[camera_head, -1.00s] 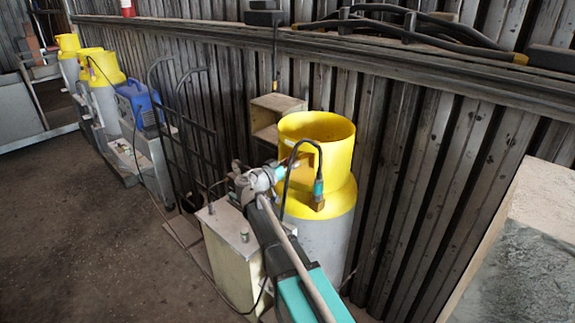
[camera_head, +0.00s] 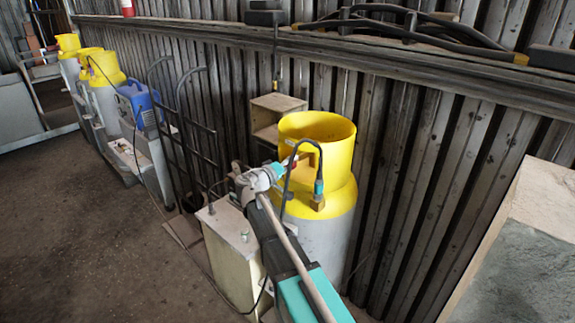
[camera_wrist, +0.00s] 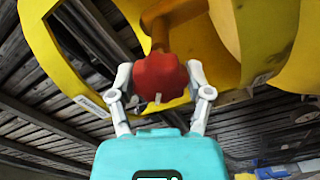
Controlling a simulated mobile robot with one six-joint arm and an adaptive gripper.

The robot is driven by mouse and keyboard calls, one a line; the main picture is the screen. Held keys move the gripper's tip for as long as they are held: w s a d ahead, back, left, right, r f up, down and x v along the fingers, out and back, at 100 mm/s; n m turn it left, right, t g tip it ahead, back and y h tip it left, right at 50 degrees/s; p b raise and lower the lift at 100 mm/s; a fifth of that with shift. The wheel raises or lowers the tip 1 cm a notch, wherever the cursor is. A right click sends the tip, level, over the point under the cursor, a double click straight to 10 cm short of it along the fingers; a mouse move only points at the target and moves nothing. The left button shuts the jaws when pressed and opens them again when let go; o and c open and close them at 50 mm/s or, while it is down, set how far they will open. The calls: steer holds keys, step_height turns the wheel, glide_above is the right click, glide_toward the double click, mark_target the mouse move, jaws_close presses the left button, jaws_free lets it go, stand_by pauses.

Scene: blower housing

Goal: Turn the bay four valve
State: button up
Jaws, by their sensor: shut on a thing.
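The bay four valve has a red lobed handwheel (camera_wrist: 159,77) on a brass stem (camera_wrist: 159,32), seen in the wrist view inside the opening of a yellow collar (camera_wrist: 48,50). My gripper (camera_wrist: 160,92) is shut on the red handwheel, one white finger on each side of it. In the head view, my gripper (camera_head: 281,171) reaches the opening in the yellow collar (camera_head: 318,133) of the near grey cylinder (camera_head: 320,240). Only a small red part of the handwheel (camera_head: 293,163) shows there, beside a brass part of the valve.
A black hose with a teal and brass fitting (camera_head: 318,195) hangs by the collar. A cream box (camera_head: 231,243) stands left of the cylinder, with a black hand truck (camera_head: 185,130) behind. More yellow-topped cylinders (camera_head: 104,95) stand far left. A corrugated wall (camera_head: 425,190) rises close behind.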

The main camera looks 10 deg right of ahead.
steer(key=n, duration=0.5)
steer(key=shift+n, duration=0.3)
steer(key=n, duration=0.5)
stand_by(0.4)
steer(key=o, duration=1.1)
steer(key=shift+d, duration=0.15)
steer(key=shift+o, duration=0.2)
steer(key=shift+s+a, duration=0.1)
steer(key=shift+a, duration=0.1)
steer(key=v, duration=1.1)
steer(key=shift+s+a, duration=0.15)
steer(key=shift+a, duration=0.1)
